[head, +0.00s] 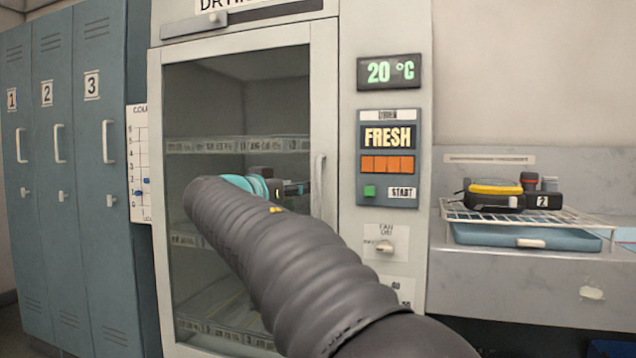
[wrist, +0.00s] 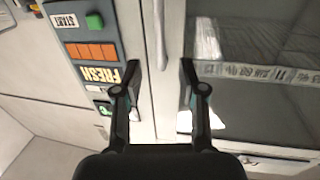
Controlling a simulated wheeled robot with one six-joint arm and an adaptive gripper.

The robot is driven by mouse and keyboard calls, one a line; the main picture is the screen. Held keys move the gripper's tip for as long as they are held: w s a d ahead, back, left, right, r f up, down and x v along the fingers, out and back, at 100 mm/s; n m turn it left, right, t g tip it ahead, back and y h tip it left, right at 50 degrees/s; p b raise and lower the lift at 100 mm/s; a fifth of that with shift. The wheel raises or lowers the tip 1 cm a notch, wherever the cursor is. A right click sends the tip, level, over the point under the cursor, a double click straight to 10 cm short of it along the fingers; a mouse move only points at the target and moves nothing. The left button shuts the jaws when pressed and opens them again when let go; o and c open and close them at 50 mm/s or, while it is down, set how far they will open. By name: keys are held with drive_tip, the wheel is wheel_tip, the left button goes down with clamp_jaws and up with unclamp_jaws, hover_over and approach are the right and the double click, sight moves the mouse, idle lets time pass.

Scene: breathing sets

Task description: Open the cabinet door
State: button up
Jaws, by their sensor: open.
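The cabinet door (head: 326,90) is a pale frame around a dark glass pane, and it looks closed. Its vertical bar handle (head: 317,185) is on the right side of the frame. My gripper (head: 300,188) is in front of the door at handle height. In the wrist view, which is turned upside down, the handle (wrist: 160,30) runs down from the top edge, with its end between the tips of my open gripper (wrist: 159,67). Both fingers look apart from it. My arm hides part of the glass and the lower door frame.
A control panel (head: 388,158) with a FRESH display is right of the door. Blue numbered lockers (head: 100,200) stand at the left. At the right, a counter (head: 480,262) bears a wire rack (head: 465,213) with a yellow and black device and a blue tray (head: 490,238).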

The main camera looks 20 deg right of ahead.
sight(316, 183)
drive_tip(key=p+x, duration=0.2)
drive_tip(key=x, duration=0.9)
drive_tip(key=shift+p, duration=0.3)
clamp_jaws()
